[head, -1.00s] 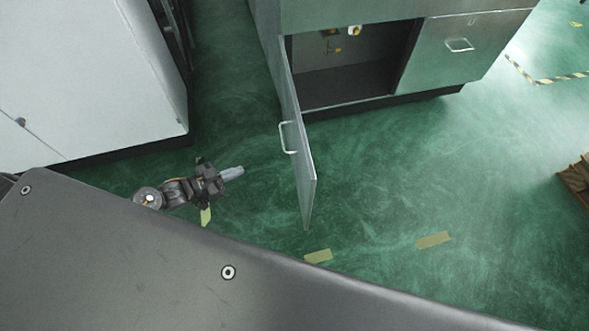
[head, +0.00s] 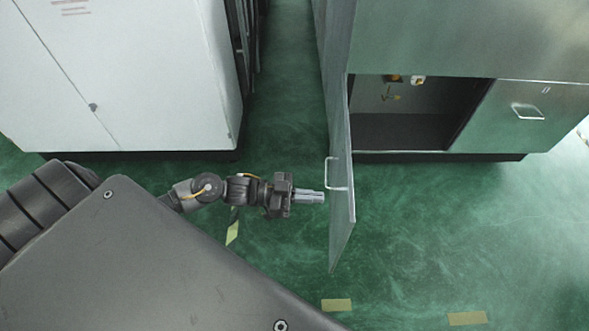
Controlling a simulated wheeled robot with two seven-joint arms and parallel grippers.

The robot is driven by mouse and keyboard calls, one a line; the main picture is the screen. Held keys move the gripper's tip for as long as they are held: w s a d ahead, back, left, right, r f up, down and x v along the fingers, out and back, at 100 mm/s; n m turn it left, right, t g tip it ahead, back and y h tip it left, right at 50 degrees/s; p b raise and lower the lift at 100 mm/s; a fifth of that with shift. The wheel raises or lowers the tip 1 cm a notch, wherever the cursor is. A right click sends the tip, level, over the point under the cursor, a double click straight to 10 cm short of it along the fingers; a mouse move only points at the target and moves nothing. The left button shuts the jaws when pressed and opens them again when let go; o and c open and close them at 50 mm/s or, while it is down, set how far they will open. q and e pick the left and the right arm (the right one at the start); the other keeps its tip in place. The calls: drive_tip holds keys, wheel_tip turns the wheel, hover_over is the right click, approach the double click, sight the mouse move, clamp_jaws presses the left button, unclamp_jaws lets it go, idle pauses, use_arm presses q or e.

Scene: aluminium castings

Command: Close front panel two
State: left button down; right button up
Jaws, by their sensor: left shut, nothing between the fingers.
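An open cabinet door panel (head: 342,225) of grey metal swings out from the left side of the steel cabinet (head: 440,45), standing roughly at right angles to its front. A pale bar handle (head: 338,174) is on the door's left face. My left gripper (head: 322,197) is shut and empty, its fingertips pointing right, just left of the door near the handle. I cannot tell whether the tips touch the door. My right gripper is out of view.
The cabinet's opening (head: 405,115) shows a dark inside with small yellow fittings. A second front panel (head: 525,115) to its right is closed. A white cabinet (head: 130,80) stands at the left. Green floor (head: 450,235) right of the door is clear, with yellow tape marks (head: 336,305).

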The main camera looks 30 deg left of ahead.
sight(348, 200)
use_arm(q)
drive_tip(key=x, duration=0.6)
idle(0.3)
